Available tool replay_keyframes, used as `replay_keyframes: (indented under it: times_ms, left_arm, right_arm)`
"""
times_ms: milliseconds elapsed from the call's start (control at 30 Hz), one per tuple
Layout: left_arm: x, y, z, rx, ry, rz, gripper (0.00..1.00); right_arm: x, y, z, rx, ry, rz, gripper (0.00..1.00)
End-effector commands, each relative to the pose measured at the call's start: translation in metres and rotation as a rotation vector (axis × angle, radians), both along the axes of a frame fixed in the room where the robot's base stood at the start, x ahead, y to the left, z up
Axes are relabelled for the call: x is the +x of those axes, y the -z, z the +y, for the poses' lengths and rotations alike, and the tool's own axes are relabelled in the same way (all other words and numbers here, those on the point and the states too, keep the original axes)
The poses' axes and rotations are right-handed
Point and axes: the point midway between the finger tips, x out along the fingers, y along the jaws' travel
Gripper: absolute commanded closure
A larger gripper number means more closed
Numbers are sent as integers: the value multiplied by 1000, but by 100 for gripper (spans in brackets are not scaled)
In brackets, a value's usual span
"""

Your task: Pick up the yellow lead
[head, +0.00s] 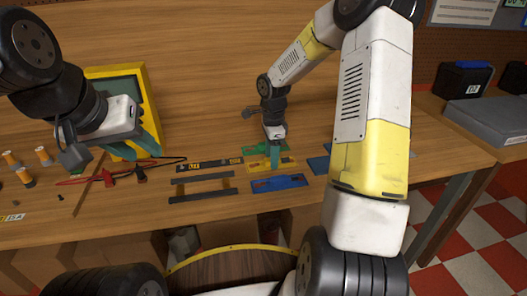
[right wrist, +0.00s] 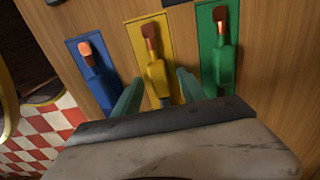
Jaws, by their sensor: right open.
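The yellow lead (right wrist: 157,74), with a copper-coloured end, lies on a yellow plate (right wrist: 141,28) in the right wrist view. In the head view the yellow plate (head: 259,167) lies between a green one and a blue one, and my gripper partly covers it. My right gripper (right wrist: 159,77) is open, with one teal finger on each side of the yellow lead's body. Whether the fingers touch it I cannot tell. My left gripper (head: 146,156) hangs open and empty over the left part of the bench.
A blue lead (right wrist: 97,72) and a green lead (right wrist: 223,62) lie on plates close beside the yellow one. Red and black probes (head: 118,175) lie below my left gripper, before a yellow-framed device (head: 149,90). Dark bars (head: 203,197) lie mid-bench.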

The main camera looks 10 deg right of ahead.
Motion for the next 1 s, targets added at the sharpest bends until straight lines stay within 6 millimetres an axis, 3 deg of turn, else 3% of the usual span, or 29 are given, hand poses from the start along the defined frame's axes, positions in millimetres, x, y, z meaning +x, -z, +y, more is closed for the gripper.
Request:
replay_keyframes:
  times_ms: [100,333,767,1000]
  left_arm:
    - [0,0,0,0,0,0,64]
    - [0,0,0,0,0,0,64]
    - [0,0,0,0,0,0,64]
    - [0,0,0,0,0,0,64]
  right_arm:
    - [0,0,0,0,0,0,55]
    - [0,0,0,0,0,0,100]
    - [0,-4,0,-1,0,-1,100]
    - [1,-28,0,-3,0,-3,100]
